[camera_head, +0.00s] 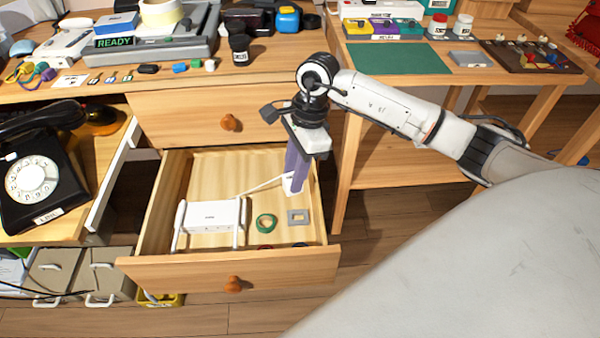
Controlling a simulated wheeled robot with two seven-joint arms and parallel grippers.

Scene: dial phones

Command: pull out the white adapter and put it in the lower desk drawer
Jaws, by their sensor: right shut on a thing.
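My right gripper (296,180) reaches down into the open lower desk drawer (228,268), near its right side. It is shut on a small white thing, which looks like the white adapter (289,184). The fingers hide part of it. A thin white strip runs from it to the left, toward the white router. I cannot tell whether the adapter touches the drawer floor. My left gripper is not in view.
The drawer also holds a white router (212,215), a green tape ring (266,223) and a grey square piece (298,216). The upper drawer (190,118) is shut above. A black dial phone (42,185) stands at left.

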